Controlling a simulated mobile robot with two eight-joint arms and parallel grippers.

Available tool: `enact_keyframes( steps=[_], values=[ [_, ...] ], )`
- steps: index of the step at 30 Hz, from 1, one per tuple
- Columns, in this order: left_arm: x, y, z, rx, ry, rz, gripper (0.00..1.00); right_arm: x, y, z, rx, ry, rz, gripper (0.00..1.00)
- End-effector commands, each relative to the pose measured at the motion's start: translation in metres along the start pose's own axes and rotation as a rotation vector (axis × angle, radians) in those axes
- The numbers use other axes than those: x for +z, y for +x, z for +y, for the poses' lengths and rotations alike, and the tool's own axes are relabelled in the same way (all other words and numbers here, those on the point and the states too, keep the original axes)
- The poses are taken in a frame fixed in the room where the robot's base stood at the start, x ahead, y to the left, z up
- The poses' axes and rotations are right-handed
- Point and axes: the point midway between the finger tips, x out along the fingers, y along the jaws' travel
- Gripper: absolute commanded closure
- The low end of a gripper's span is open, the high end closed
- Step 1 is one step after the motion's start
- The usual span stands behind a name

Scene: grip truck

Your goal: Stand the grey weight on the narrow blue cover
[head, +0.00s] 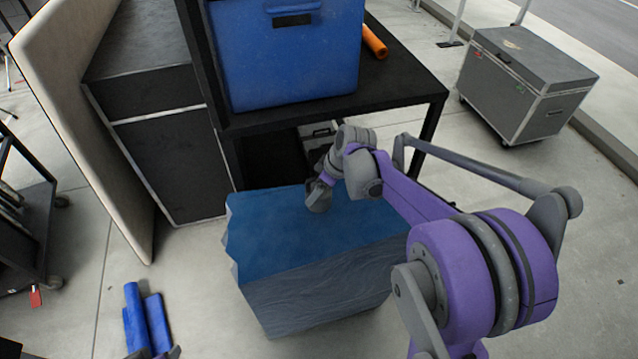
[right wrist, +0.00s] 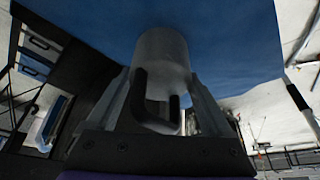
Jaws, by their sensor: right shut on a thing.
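The blue cover (head: 290,225) is the flat blue top of a block on the floor, with wavy grey-blue sides, in the middle of the head view. My right gripper (head: 326,180) is over its back edge, pointing down, and is shut on the grey weight (head: 318,197). In the right wrist view the weight (right wrist: 162,58) is a smooth grey cylinder with a black handle, between the two fingers. Its far end is against or close to the blue surface (right wrist: 235,40); I cannot tell whether they touch. My left gripper is not clearly in view.
A black table (head: 400,88) behind the cover carries a blue box (head: 290,60) and an orange roll (head: 374,40). A grey case (head: 525,85) stands at the back right. The cover's front part is bare.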

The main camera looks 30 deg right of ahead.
Motion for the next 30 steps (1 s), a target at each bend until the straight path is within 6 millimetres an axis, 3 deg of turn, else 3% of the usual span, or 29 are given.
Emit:
enact_keyframes(
  steps=[9, 22, 23, 25, 30],
  values=[
    [0.002, 0.003, 0.000, 0.000, 0.000, -0.002, 0.50, 0.012, 0.030, 0.000, 0.000, 0.000, 0.002, 1.00],
    [0.004, 0.005, 0.000, 0.000, 0.000, -0.003, 0.50, 0.014, 0.035, 0.000, 0.000, 0.001, 0.001, 1.00],
    [0.004, 0.004, 0.000, 0.000, 0.000, -0.003, 0.50, 0.014, 0.035, 0.000, 0.000, 0.000, 0.000, 0.10],
    [0.004, 0.004, 0.000, 0.000, 0.000, -0.003, 0.50, 0.014, 0.035, 0.000, 0.000, 0.000, 0.000, 0.00],
    [0.004, 0.004, 0.000, 0.000, 0.000, -0.003, 0.50, 0.014, 0.035, 0.000, 0.000, 0.000, 0.000, 0.00]
  ],
)
